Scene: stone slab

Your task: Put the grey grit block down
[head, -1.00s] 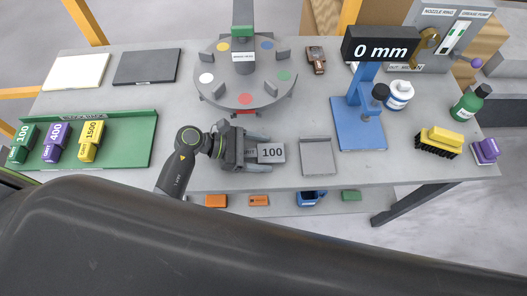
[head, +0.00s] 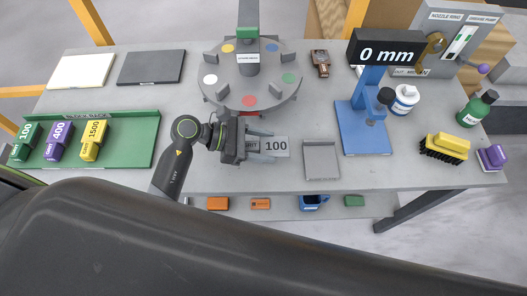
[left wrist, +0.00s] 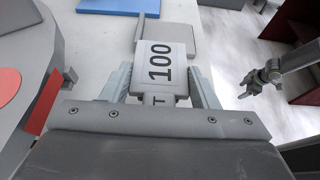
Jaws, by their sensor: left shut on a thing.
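The grey grit block (head: 276,146), with a white label reading 100, is between the fingers of my left gripper (head: 268,146). In the left wrist view the block (left wrist: 160,65) sits between the two fingers of the gripper (left wrist: 164,84), its label facing up. My left gripper is shut on it, low over the slab left of a small grey tray (head: 321,172). I cannot tell whether the block touches the slab. The gripper body hides the block's rear part. My right gripper is not in the head view; an arm at the right of the left wrist view (left wrist: 262,84) looks empty.
A green rack (head: 133,146) holds green, purple and yellow grit blocks at the left. A round turntable (head: 222,86) stands behind my gripper. A blue gauge stand (head: 362,138) reading 0 mm is at the right. A yellow brush (head: 446,145) lies further right.

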